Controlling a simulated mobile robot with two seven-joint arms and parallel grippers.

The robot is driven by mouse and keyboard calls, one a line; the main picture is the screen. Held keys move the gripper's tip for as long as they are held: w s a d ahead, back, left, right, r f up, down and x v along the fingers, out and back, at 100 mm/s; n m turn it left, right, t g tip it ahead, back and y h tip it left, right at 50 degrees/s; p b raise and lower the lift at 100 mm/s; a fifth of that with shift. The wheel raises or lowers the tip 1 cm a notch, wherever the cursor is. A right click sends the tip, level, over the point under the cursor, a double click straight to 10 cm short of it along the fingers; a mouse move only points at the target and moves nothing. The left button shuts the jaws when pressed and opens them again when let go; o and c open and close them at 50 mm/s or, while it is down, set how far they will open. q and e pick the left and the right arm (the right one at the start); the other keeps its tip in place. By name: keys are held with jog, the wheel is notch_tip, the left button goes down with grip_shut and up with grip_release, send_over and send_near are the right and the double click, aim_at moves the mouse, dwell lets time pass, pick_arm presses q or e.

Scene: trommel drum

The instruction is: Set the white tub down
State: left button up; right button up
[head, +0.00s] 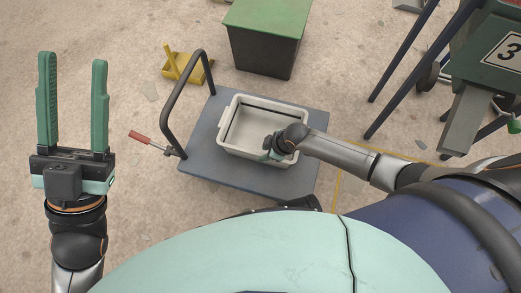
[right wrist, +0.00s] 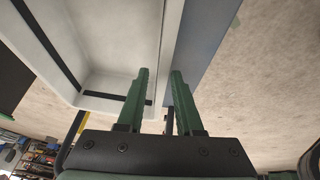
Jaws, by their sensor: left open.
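The white tub (head: 231,140) is an open rectangular box with a dark line along its inner walls. In the head view it is over the blue-grey deck of a cart (head: 203,163); I cannot tell whether its bottom touches the deck. My right gripper (head: 273,152) is at the tub's right front part. In the right wrist view its green fingers (right wrist: 160,72) are close together on either side of the wall of the tub (right wrist: 115,88), shut on it. My left gripper (head: 73,65) is open and empty, left of the cart, fingers pointing away from me.
The cart has a dark bent handle (head: 174,99) on its left and a red-gripped lever (head: 141,137) beside it. A green-topped bin (head: 264,52) and a yellow object (head: 186,67) stand behind. A green machine marked 3 (head: 492,47) stands at right.

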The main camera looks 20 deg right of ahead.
pick_arm(q)
notch_tip(320, 180, up, 4)
jog(key=shift+s+a+f+p, duration=0.15)
jog(key=shift+f+p, duration=0.05)
jog(key=shift+p, duration=0.95)
pick_arm(e)
jog(key=v, duration=0.5)
jog(key=shift+s+r, duration=0.15)
jog(key=shift+r, duration=0.15)
jog(key=w+a+r+m+t+y, duration=0.1)
jog(key=w+a+r+t+y, duration=0.15)
jog(key=r, duration=0.55)
jog(key=w+a+r+t+y, duration=0.1)
jog(key=a+r+t, duration=0.25)
jog(key=r, duration=0.45)
jog(key=w+a+r+m+t+y, duration=0.1)
jog(key=a+r+t+y, duration=0.15)
jog(key=r, duration=0.45)
jog(key=s+d+r+n+t+y, duration=0.1)
jog(key=s+d+r+t+y, duration=0.1)
jog(key=r, duration=0.8)
jog(key=s+d+r+t+y, duration=0.2)
jog(key=s+r+t, duration=0.2)
jog(key=r, duration=0.6)
jog(key=s+d+r+n+t+y, duration=0.1)
jog(key=s+r+t, duration=0.3)
jog(key=r, duration=0.6)
jog(key=shift+s+d+r+n+y, duration=0.15)
jog(key=shift+s+d+n+y, duration=0.15)
jog(key=shift+s+d+y, duration=0.5)
